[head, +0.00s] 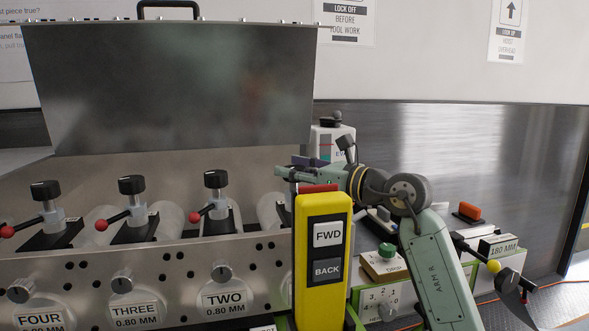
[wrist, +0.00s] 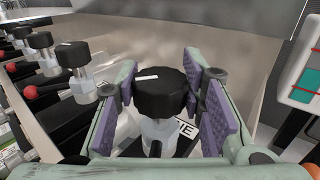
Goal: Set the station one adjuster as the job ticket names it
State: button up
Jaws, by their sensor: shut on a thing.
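The station one adjuster's black knob (wrist: 161,93) stands between my gripper's purple pads in the wrist view, with a white mark on its top. A plate behind it shows the letters "NE" (wrist: 187,131). My gripper (head: 300,174) is shut on this knob. In the head view the knob is hidden by my gripper and the yellow pendant (head: 321,285). The station two adjuster (head: 216,180), three (head: 132,185) and four (head: 45,190) stand in a row to the left, each with a red-ball lever. I cannot make out a job ticket.
Plates for two (head: 225,302), three (head: 135,312) and four (head: 40,318) read 0.80 MM or similar. The pendant carries FWD and BACK buttons and stands close before my gripper. A green-button box (head: 385,262) and a 180 MM plate (head: 498,246) are at the right.

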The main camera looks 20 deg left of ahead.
jog(key=n+g+p, duration=0.1)
jog(key=n+g, duration=0.1)
jog(key=g, duration=0.1)
jog(key=n+g+y+p, duration=0.1)
jog(key=n+g, duration=0.1)
jog(key=g, duration=0.1)
jog(key=shift+w+r, duration=0.1)
jog(key=shift+r, duration=0.1)
jog(key=shift+f+n+g+h+p, duration=0.15)
jog(key=shift+n+g+h, duration=0.1)
jog(key=shift+n+g, duration=1)
jog(key=shift+n+g+h+p, duration=0.2)
jog(key=shift+n+g, duration=0.45)
jog(key=shift+g, duration=1.1)
jog(key=shift+g+h, duration=0.25)
jog(key=shift+g, duration=0.05)
jog(key=o, duration=1.2)
jog(key=shift+c, duration=0.2)
jog(key=v, duration=1.2)
